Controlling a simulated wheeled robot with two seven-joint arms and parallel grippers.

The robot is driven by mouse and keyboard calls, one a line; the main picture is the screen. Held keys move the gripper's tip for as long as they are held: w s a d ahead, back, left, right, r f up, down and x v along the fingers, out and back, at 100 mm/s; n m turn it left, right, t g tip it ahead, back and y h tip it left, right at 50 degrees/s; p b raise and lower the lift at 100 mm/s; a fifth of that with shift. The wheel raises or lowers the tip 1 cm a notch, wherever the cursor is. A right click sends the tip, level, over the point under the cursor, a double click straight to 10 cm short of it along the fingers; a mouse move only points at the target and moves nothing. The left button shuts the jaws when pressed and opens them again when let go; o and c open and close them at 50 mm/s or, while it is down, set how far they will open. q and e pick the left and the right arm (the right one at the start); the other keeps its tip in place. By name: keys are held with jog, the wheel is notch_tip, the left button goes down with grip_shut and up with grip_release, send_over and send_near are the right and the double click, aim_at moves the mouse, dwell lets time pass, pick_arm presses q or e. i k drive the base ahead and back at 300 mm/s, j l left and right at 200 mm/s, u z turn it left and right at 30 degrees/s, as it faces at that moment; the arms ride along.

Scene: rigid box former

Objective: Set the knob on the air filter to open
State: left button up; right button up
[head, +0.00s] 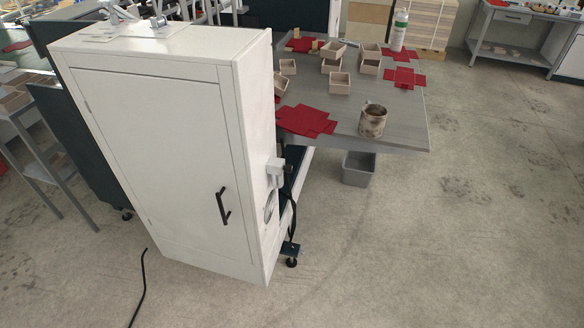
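A tall white cabinet (160,150) stands at the left centre, with a closed front door and a black handle (223,206). On its right side a small light-grey block (276,166) sticks out, with a round grey fitting (270,206) below it. I see these at a steep angle. I cannot tell which part is the air filter's knob, or how a knob is set. Neither of my grippers is in view.
Behind the cabinet a grey table (345,112) holds small boxes, red blanks (306,120), a mug (373,121) and a white bottle (398,30). A grey bin (358,169) stands below. A black cable (138,290) lies at lower left. The floor at right is free.

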aim_at(288, 169)
jog(key=i+l+u, duration=0.5)
jog(key=l+u, duration=0.15)
jog(key=l, duration=0.35)
jog(key=i+l+u, duration=0.15)
jog(key=l+u, duration=0.2)
jog(key=l, duration=0.2)
jog(key=l+u, duration=0.35)
jog(key=l, duration=0.25)
jog(key=l+u, duration=0.35)
jog(key=l, duration=0.3)
jog(key=i, duration=0.05)
